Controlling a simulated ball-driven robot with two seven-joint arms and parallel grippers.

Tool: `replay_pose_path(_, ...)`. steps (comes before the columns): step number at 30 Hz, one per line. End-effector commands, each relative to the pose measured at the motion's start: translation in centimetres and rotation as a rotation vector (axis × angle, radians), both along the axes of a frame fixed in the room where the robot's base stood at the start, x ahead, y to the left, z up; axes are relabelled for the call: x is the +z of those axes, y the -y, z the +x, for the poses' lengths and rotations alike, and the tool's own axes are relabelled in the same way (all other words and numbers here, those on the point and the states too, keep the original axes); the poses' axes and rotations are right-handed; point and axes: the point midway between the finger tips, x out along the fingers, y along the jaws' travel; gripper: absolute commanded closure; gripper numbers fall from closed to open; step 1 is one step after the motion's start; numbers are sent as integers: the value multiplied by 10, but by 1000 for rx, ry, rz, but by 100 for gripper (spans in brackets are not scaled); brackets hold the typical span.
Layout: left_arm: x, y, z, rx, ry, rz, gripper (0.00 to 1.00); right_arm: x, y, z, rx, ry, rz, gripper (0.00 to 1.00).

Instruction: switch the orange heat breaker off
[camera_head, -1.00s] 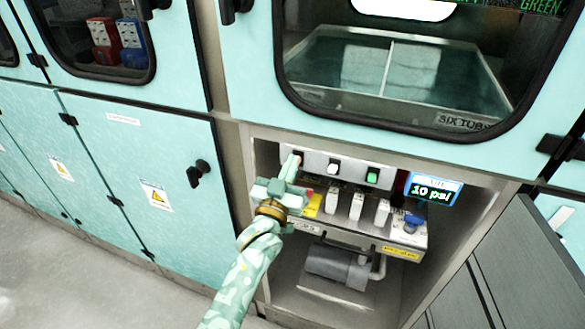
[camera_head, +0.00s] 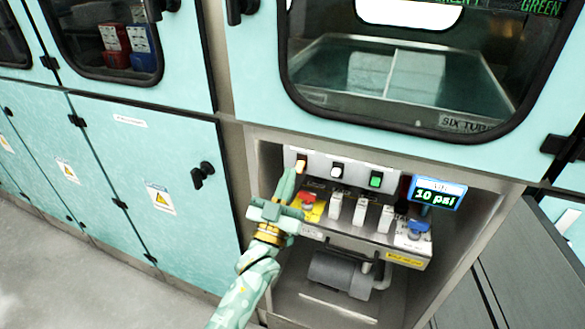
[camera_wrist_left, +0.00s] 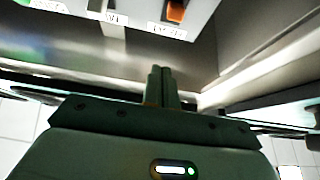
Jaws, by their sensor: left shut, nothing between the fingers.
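The orange heat breaker (camera_head: 301,165) is the leftmost of three rocker switches on the pale panel in the open bay. In the left wrist view the closed fingertips (camera_wrist_left: 161,70) appear apart from the breaker. Whether the rocker is tipped on or off I cannot tell. My right gripper is not in view.
A white switch (camera_head: 336,170) and a green switch (camera_head: 376,180) sit to the right.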

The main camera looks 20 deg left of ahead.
Motion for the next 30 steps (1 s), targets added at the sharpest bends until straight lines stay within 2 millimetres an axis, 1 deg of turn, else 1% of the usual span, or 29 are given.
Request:
replay_pose_path(1,-10,-1,-9,0,-3,1,100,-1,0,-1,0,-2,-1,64)
replay_pose_path(3,-20,-1,-20,-1,-3,1,100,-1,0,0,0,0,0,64)
replay_pose_path(7,-34,-2,-36,0,-1,2,100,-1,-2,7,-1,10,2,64)
replay_pose_path(10,-41,-2,-44,0,-1,1,100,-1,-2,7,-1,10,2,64)
replay_pose_path(15,-45,-2,-49,1,1,2,100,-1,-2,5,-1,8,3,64)
replay_pose_path(30,-45,-2,-49,1,1,1,100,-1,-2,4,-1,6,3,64)
